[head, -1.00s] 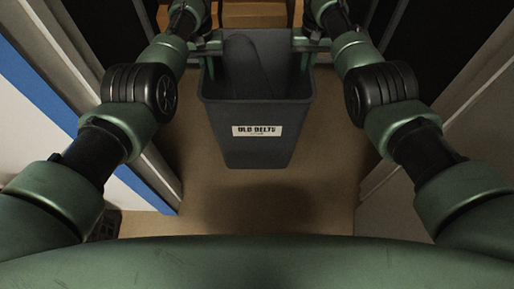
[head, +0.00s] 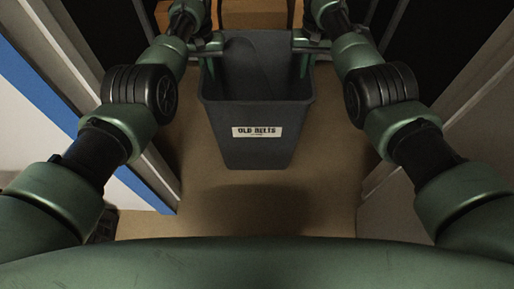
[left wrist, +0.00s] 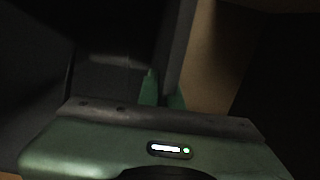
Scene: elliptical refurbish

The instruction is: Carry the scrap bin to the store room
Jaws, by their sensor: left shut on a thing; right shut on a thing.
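The scrap bin (head: 256,152) is a dark grey tapered bin with a white label reading "OLD BELTS", in the middle of the head view. It hangs upright between my two arms above the brown floor, with a shadow below it. A dark shape, perhaps a belt, lies inside. My left gripper (head: 212,45) is shut on the bin's left rim, and my right gripper (head: 302,44) is shut on its right rim. In the left wrist view, green fingertips (left wrist: 162,92) close on the bin wall; that view is dark.
Brown boxes (head: 250,18) are just beyond the bin at the top. A door frame or wall edge with a blue stripe (head: 140,188) stands close on the left, and a pale frame edge (head: 385,180) on the right. Bare floor (head: 270,215) lies between them.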

